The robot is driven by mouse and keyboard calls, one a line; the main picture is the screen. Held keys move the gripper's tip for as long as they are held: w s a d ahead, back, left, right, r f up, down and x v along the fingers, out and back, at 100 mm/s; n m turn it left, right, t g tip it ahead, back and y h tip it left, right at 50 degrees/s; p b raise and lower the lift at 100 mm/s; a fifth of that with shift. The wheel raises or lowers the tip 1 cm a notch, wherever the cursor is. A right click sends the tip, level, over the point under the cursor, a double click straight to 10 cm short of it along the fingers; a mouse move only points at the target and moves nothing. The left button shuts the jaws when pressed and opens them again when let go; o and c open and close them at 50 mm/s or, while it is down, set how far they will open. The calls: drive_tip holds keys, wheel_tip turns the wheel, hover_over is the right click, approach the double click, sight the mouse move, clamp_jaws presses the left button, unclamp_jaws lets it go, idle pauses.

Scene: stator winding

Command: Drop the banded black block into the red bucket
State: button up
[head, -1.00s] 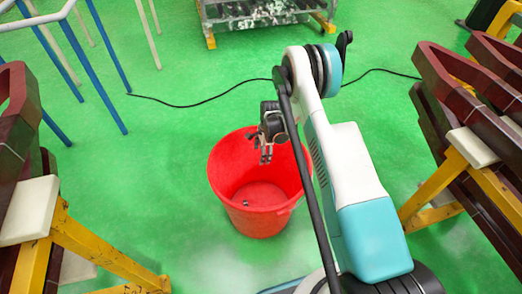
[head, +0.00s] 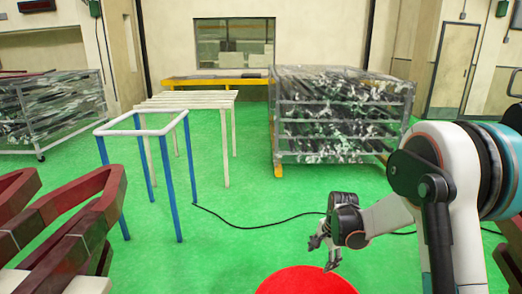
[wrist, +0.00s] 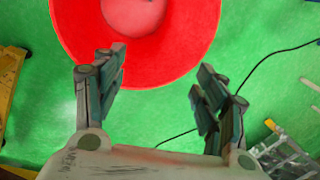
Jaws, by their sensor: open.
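My gripper (head: 325,256) is above the bucket, fingers apart. In the wrist view my gripper (wrist: 160,82) is open with nothing between its fingers.
A blue-legged frame (head: 140,132) and a white slatted rack (head: 185,100) stand at left. A large metal cage (head: 342,115) stands behind. Dark red coil frames (head: 75,240) lie at lower left. A black cable (head: 255,226) crosses the open green floor.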

drive_tip(key=s+r+n+t, duration=0.1)
drive_tip(key=s+r+n, duration=0.2)
drive_tip(key=s+r, duration=0.5)
drive_tip(key=s+r+n+t, duration=0.1)
drive_tip(key=s+r+n, duration=0.3)
drive_tip(key=r, duration=0.6)
drive_tip(key=s+r+n+t, duration=0.1)
drive_tip(key=s+n, duration=0.2)
drive_tip(key=s, duration=0.7)
drive_tip(key=s+r+n+t+h, duration=0.1)
drive_tip(key=s+r+n+t, duration=0.1)
drive_tip(key=s, duration=0.8)
drive_tip(key=shift+s+a+r+n, duration=0.25)
drive_tip(key=shift+a+r+n, duration=0.05)
drive_tip(key=shift+a+n, duration=0.15)
